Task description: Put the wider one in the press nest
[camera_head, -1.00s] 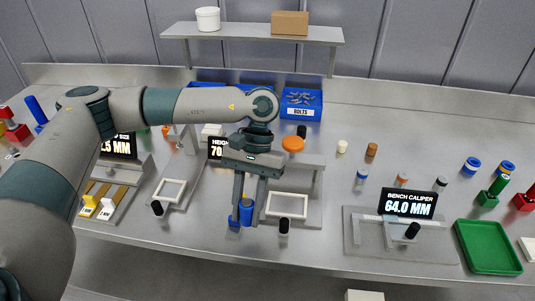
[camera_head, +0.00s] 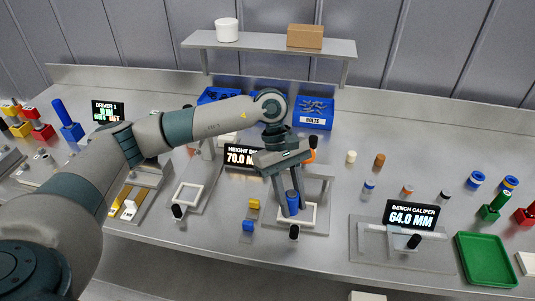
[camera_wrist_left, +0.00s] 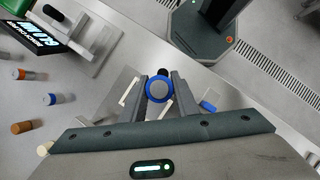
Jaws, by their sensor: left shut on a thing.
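My left gripper (camera_head: 290,207) is shut on a blue cylinder (camera_head: 293,203), which stands upright between its fingers. In the left wrist view the cylinder (camera_wrist_left: 158,89) shows end-on, with a blue rim and a grey centre. It is over or inside the white-framed press nest (camera_head: 312,218), below the press with the orange knob (camera_head: 310,142). I cannot tell whether its bottom touches the nest floor. The fingers hide part of the frame. My right gripper is not in view.
A black-tipped handle (camera_head: 294,232) stands at the nest's front edge. The height gauge (camera_head: 241,155) reads 70.0 MM, and the bench caliper (camera_head: 411,214) reads 64.0 MM. A green tray (camera_head: 487,260) lies at the right. Small cylinders stand behind the caliper. A blue bolts bin (camera_head: 313,112) is behind the arm.

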